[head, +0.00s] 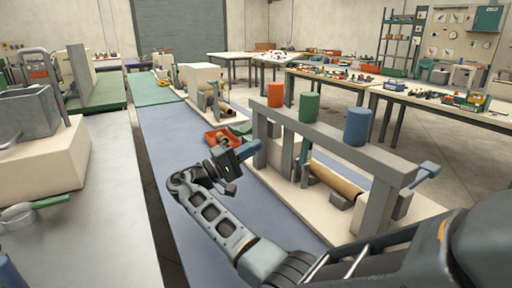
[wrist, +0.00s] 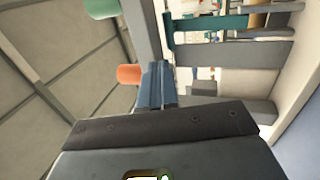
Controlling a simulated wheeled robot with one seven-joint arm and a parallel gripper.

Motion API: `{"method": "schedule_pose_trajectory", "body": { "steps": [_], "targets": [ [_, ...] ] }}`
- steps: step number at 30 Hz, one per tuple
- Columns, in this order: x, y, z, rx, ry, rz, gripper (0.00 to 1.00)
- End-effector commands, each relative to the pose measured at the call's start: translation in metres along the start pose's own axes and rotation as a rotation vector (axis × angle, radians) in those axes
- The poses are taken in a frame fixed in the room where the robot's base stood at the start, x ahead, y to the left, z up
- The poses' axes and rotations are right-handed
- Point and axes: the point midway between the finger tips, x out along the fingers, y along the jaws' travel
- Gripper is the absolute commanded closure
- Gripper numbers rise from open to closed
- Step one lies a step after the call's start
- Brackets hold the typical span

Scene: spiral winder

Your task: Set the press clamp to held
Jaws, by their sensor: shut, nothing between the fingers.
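The winder stands right of centre in the head view, with a grey frame (head: 335,140) on a pale base. A green handle (head: 305,151) hangs in the middle, and another blue lever (head: 429,171) sticks out at the near right end. I cannot tell which one is the press clamp.
Orange (head: 275,95), green (head: 309,107) and blue (head: 357,127) cylinders stand on the frame's top beam. A brown tube (head: 335,178) lies below it. A red bin (head: 221,138) sits behind my gripper. The blue bench surface (head: 168,150) to the left is clear.

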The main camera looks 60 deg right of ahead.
Motion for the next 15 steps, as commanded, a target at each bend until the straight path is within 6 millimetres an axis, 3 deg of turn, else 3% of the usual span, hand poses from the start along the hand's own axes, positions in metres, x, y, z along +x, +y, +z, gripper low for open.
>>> {"method": "schedule_pose_trajectory", "body": {
  "steps": [7, 15],
  "targets": [
    [-0.019, -0.020, 0.006, -0.001, 0.001, 0.000, 1.00],
    [-0.019, -0.017, 0.007, -0.001, 0.000, 0.000, 1.00]
  ]
}}
